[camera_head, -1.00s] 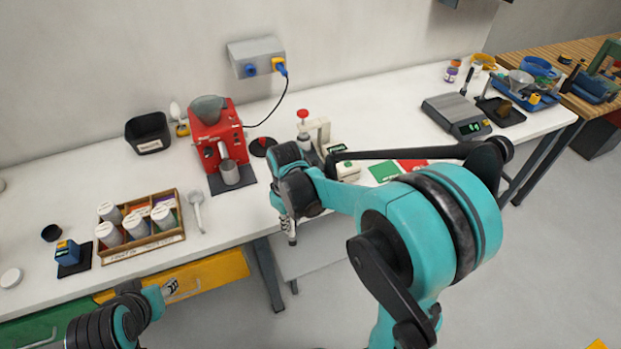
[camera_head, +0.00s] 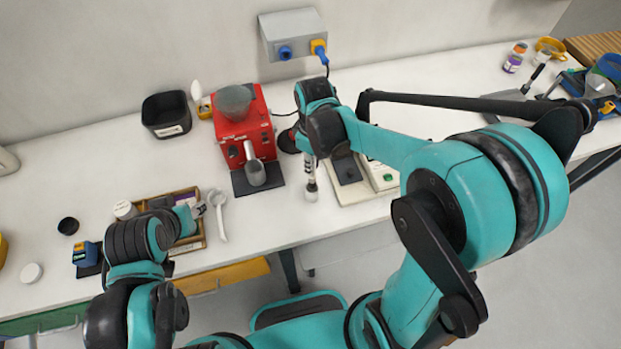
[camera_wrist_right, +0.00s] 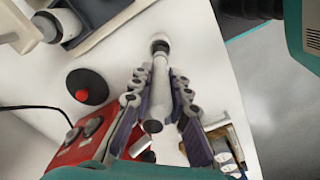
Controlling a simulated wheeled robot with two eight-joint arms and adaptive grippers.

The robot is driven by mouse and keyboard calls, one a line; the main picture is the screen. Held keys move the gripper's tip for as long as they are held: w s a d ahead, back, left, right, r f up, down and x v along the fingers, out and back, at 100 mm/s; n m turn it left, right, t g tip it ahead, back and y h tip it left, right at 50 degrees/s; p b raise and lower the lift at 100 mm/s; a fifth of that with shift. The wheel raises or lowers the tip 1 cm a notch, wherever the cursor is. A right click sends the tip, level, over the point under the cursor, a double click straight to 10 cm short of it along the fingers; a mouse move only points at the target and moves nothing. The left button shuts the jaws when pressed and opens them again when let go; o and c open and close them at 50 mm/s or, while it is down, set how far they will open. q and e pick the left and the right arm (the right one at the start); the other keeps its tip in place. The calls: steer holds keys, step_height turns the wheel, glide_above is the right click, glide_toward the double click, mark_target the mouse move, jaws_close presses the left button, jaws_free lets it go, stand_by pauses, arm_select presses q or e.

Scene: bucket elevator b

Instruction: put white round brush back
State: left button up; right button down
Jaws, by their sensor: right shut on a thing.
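The white round brush (camera_wrist_right: 160,88) is between the fingers of my right gripper (camera_wrist_right: 154,100), which is shut on it in the right wrist view. In the head view its pale end (camera_head: 312,193) points down beside the coffee station, close to the white table top (camera_head: 270,222). My right gripper (camera_head: 309,165) is to the right of the red grinder (camera_head: 245,128). I cannot tell whether the brush end touches the table. My left gripper (camera_head: 198,211) is over the wooden rack, its fingers too small and overlapped to read.
The wooden rack (camera_head: 192,245) is partly hidden by my left arm. A white spoon (camera_head: 219,215) lies beside it. A black bin (camera_head: 167,115) stands behind. A grey cup (camera_head: 256,173) is at the grinder's front. A wall socket box (camera_head: 292,33) is above. White table is free around the brush end.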

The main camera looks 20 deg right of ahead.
mark_target(312, 179)
step_height(312, 179, down, 7)
steer(key=shift+r+b, duration=0.1)
steer(key=shift+b, duration=0.65)
steer(key=shift+f, duration=0.25)
steer(key=shift+f, duration=0.2)
steer(key=c, duration=1.5)
jaws_free()
steer(key=shift+o, duration=0.2)
steer(key=shift+r, duration=0.15)
